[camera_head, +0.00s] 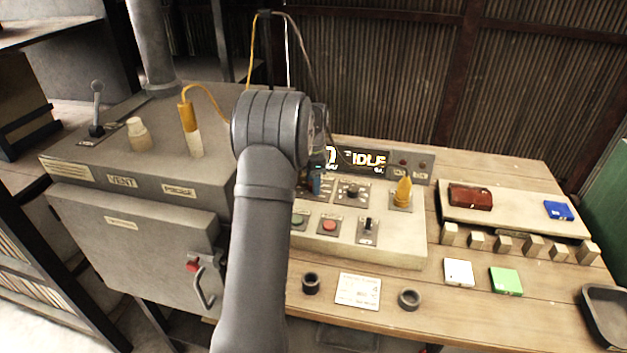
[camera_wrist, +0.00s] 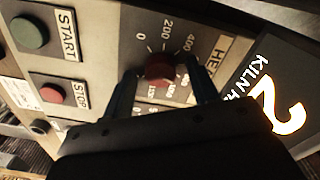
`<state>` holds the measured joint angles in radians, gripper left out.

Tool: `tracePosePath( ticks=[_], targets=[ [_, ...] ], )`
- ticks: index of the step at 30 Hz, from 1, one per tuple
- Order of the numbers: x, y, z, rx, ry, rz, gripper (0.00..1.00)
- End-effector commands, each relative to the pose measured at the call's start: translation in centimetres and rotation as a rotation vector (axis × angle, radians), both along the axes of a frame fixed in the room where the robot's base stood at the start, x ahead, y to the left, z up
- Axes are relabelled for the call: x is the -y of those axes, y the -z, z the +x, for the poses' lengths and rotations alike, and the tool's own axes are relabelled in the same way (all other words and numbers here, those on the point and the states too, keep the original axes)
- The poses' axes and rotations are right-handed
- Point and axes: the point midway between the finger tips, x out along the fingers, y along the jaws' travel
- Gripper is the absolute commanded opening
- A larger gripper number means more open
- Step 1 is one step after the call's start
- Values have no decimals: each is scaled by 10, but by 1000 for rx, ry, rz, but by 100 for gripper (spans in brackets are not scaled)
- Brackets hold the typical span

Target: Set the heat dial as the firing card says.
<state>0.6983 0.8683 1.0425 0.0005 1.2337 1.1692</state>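The heat dial (camera_wrist: 160,68) has a dark red knob on a grey plate marked 0, 200 and 400, with a partly hidden label starting "HE". My gripper (camera_wrist: 163,90) is open, with one finger on each side of the knob and a small gap showing on both sides. In the head view my gripper (camera_head: 317,184) is low over the control panel (camera_head: 385,250), and my arm and gripper mostly hide the heat dial. The firing card (camera_head: 358,290) lies on the table in front of the panel; its writing is too small to read.
A display (camera_head: 358,160) reads IDLE. Another dial (camera_head: 352,192), a yellow cone-shaped part (camera_head: 403,192), a red button (camera_head: 329,225) and a switch (camera_head: 368,230) are close by. The grey kiln box (camera_head: 135,235) stands left. Colored tiles (camera_head: 506,281) lie right.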

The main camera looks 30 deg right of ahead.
Motion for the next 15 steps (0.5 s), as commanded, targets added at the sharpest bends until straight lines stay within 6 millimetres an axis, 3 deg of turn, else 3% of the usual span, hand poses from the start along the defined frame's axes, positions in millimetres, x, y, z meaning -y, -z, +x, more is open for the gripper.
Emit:
tracePosePath(
  ticks=[8, 11, 15],
  targets=[
    [1, -4, 0, 2, 0, -3, 54],
    [1, -15, 1, 4, 0, -4, 54],
    [1, -43, 1, 5, 0, -5, 54]
  ],
)
